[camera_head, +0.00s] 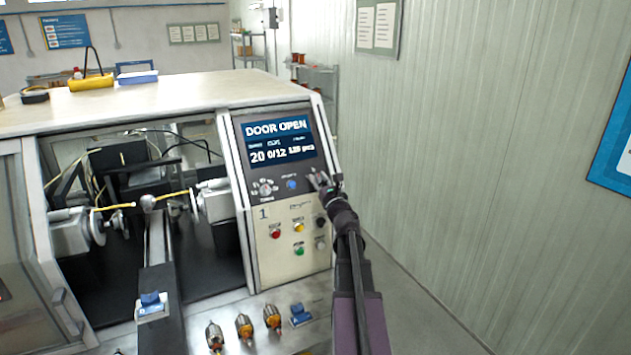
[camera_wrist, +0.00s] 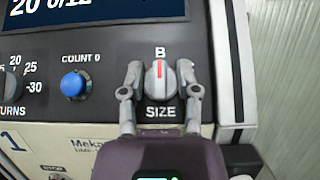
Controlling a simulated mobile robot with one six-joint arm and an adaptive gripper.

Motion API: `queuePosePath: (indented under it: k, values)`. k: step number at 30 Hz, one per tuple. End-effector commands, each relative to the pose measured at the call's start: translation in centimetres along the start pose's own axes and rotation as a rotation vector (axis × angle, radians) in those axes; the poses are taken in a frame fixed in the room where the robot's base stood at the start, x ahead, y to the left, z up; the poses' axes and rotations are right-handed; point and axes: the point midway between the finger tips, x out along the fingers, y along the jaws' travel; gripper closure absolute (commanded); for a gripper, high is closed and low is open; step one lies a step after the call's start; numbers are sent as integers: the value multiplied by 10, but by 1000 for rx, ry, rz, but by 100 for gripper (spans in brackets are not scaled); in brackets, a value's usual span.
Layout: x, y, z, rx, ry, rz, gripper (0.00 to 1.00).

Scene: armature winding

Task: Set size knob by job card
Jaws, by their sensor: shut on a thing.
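The grey size knob (camera_wrist: 160,82) shows in the wrist view above the word SIZE, with its red mark pointing up towards the letter B. Any other letters around it are hidden or out of view. My gripper (camera_wrist: 160,90) has one finger on each side of the knob and is shut on it. In the head view my gripper (camera_head: 318,182) is at the lower right of the control panel (camera_head: 240,150) and hides the knob. The display (camera_head: 279,142) reads DOOR OPEN, with 20 and 0/12 below. I cannot make out a job card.
A blue COUNT 0 button (camera_wrist: 73,84) and the turns knob (camera_head: 265,188) are left of the size knob. Coloured push buttons (camera_head: 299,226) sit below. The winding bay (camera_head: 150,203) is open at left.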

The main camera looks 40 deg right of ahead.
Motion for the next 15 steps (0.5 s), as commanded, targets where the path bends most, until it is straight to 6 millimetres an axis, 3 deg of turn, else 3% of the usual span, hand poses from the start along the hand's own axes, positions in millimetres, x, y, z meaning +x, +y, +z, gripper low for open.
queuePosePath:
  k: [14,15]
  values:
    - [-2,1,-2,8,4,-18,100]
    - [-2,1,-2,8,4,-18,56]
